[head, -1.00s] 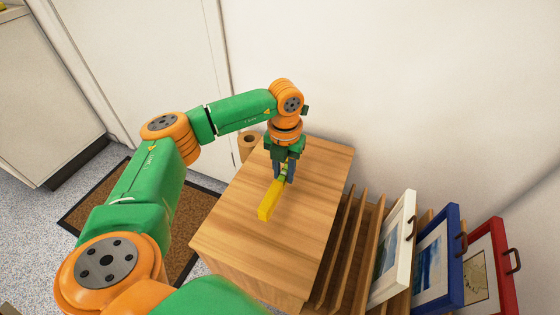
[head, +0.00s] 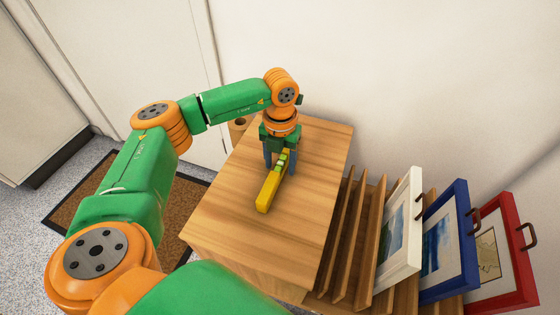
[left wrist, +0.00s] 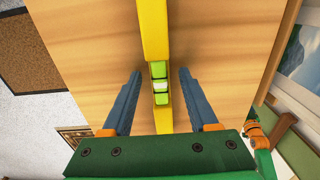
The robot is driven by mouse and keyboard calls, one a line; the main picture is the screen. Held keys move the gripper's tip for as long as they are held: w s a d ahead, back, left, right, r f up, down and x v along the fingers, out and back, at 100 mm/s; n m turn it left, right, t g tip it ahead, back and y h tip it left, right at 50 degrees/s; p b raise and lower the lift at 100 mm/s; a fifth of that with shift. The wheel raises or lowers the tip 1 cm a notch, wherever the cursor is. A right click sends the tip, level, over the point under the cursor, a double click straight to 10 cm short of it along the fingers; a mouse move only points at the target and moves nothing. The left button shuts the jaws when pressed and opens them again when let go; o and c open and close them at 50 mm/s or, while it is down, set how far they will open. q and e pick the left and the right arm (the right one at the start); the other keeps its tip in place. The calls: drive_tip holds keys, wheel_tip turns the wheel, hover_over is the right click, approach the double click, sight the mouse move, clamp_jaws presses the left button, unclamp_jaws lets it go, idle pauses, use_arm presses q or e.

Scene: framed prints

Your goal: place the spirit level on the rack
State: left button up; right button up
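The yellow spirit level (head: 267,195) with green vials lies on the flat wooden top (head: 225,215) of a cabinet-like block. In the left wrist view the level (left wrist: 154,30) runs lengthwise between my fingers. My left gripper (head: 280,164) points down over the far part of the level. Its two blue fingers (left wrist: 160,72) are spread, with a gap on each side of the level. The slotted wooden rack (head: 345,240) stands against the right side of the block and holds framed prints. My right gripper is not in view.
White (head: 403,235), blue (head: 447,245) and red (head: 505,255) framed prints lean in the rack at the right. A brown mat (head: 100,190) lies on the floor at left. The wooden top around the level is mostly bare.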

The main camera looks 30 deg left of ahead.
sight(280, 161)
use_arm(q)
wheel_tip(280, 161, up, 12)
drive_tip(key=p, duration=0.3)
drive_tip(key=shift+r, duration=0.2)
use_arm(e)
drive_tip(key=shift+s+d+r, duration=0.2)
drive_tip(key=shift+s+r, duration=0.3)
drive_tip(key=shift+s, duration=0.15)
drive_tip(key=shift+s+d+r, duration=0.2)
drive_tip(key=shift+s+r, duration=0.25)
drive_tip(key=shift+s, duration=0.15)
